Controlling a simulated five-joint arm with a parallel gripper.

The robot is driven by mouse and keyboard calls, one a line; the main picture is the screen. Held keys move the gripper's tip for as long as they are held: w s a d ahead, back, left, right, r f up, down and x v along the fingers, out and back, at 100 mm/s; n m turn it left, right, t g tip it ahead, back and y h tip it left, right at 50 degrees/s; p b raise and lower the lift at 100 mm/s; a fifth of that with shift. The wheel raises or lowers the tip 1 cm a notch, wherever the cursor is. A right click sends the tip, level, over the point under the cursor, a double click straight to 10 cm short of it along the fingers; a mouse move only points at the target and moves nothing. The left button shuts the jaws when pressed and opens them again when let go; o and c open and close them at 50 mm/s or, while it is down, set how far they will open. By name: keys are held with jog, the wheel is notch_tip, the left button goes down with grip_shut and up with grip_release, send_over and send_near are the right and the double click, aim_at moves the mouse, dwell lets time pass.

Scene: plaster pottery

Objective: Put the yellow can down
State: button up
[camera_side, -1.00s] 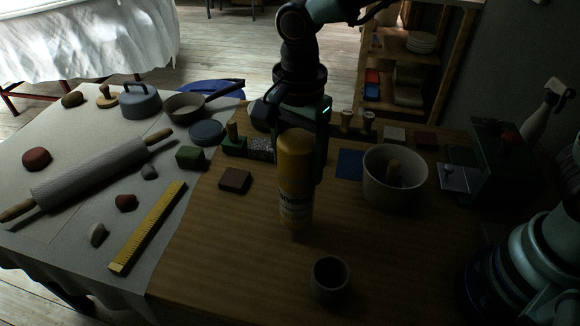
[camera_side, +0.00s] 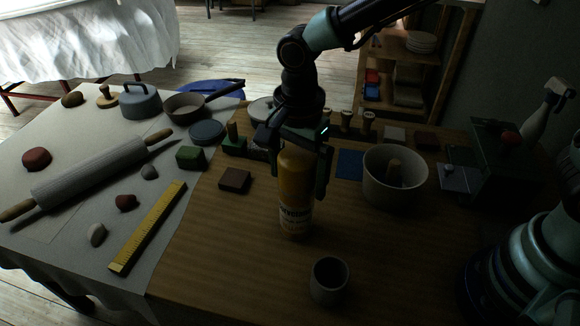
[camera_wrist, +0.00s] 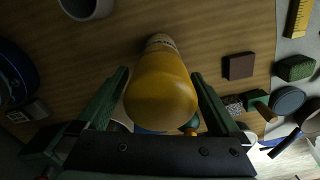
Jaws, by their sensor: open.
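The yellow can (camera_side: 296,205) stands upright on the wooden table, with a pale printed label low on its side. Its top is partly hidden by my gripper in the side view. My gripper (camera_side: 300,185) is open, with one finger on each side of the can's upper part. In the wrist view the can (camera_wrist: 161,90) lies between the two green fingers of my gripper (camera_wrist: 160,85), with a gap showing on both sides.
A small grey cup (camera_side: 330,280) stands in front of the can. A white bowl (camera_side: 408,187) is to the right, near a blue square (camera_side: 349,164). A brown block (camera_side: 235,180) lies to the left, and a yellow ruler (camera_side: 148,228) further left. The front table is mostly clear.

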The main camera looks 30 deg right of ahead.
notch_tip(320, 180, up, 11)
jog(key=shift+r, duration=0.55)
jog(key=s+d+n+t, duration=0.2)
jog(key=d+n, duration=0.4)
jog(key=d, duration=0.5)
jog(key=s+d+n+t, duration=0.3)
jog(key=d+n, duration=0.4)
jog(key=d, duration=0.4)
jog(key=shift+n+t, duration=0.3)
